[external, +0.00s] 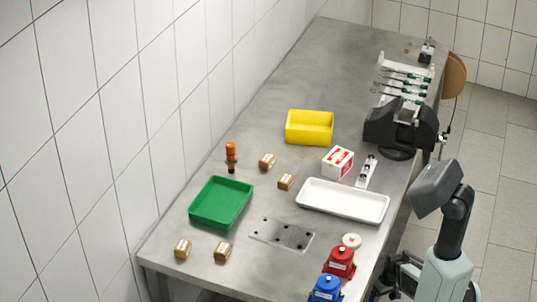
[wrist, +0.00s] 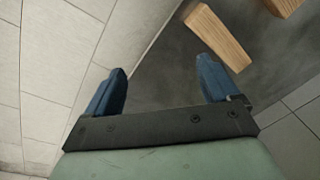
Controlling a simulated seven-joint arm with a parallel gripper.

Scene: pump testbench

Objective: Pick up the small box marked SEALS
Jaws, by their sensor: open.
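Several small brown boxes with pale labels lie on the grey bench in the external view: a box by the orange-topped tool (external: 267,161), a box in front of it (external: 286,182), a front-left box (external: 183,249) and a box beside that (external: 223,251). Their lettering is too small to read, so I cannot tell which is marked SEALS. My gripper (wrist: 162,65) is open in the wrist view, with two blue fingers wide apart and nothing between them. In the external view my arm is at the lower right, away from these boxes.
A green tray (external: 247,197), yellow bin (external: 310,139), white tray (external: 378,220) and red-and-white box (external: 338,162) stand on the bench. A metal plate (external: 262,235) and red (external: 340,262) and blue (external: 326,289) containers are nearer. The wrist view shows light wood-coloured pieces (wrist: 217,37).

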